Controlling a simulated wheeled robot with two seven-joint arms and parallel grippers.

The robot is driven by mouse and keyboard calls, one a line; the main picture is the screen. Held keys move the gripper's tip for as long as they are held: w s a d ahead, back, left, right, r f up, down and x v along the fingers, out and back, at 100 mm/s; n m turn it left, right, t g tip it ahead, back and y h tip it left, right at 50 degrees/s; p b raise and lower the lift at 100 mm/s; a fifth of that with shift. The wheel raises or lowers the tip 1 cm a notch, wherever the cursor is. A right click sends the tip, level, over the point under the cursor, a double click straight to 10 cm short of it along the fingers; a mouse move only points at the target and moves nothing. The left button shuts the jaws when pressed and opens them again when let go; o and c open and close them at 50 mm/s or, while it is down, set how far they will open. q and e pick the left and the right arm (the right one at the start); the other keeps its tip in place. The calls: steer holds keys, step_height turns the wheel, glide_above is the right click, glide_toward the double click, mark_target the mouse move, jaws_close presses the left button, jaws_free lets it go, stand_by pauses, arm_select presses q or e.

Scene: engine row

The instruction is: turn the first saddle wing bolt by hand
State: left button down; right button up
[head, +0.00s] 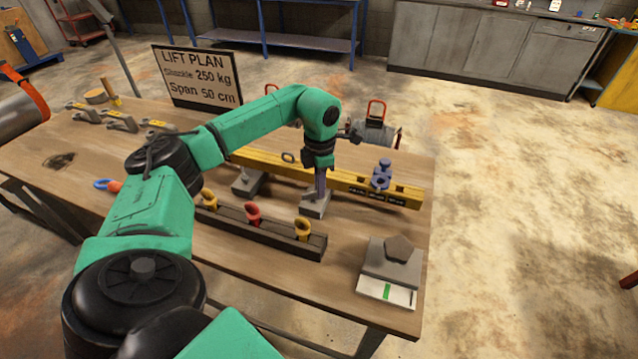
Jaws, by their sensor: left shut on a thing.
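Two grey saddle blocks stand on the wooden table by the yellow beam (345,182). The left saddle (249,188) has a small upright bolt (243,174) showing on top. My left gripper (320,191) points straight down onto the top of the right saddle (314,207). Its fingers are shut on the wing bolt there, which they and the wrist hide almost fully. I cannot tell how far the bolt is turned. My right gripper is not in view.
A dark rail (265,234) with red and yellow eye pieces lies in front of the saddles. A blue-grey fitting (381,174) sits on the beam's right end. A scale (387,285) stands front right. A lift plan sign (197,77) stands behind.

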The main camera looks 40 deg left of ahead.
arm_select(q)
steer(key=m, duration=0.3)
steer(key=shift+d+r+m, duration=0.15)
steer(key=shift+r+m, duration=0.15)
steer(key=shift+s+d+m, duration=0.1)
steer(key=shift+s+m, duration=0.05)
steer(key=shift+m, duration=0.85)
steer(key=shift+s+d+m, duration=0.1)
steer(key=shift+m, duration=0.9)
steer(key=c, duration=1)
jaws_free()
steer(key=shift+s+f, duration=0.1)
steer(key=shift+s, duration=0.05)
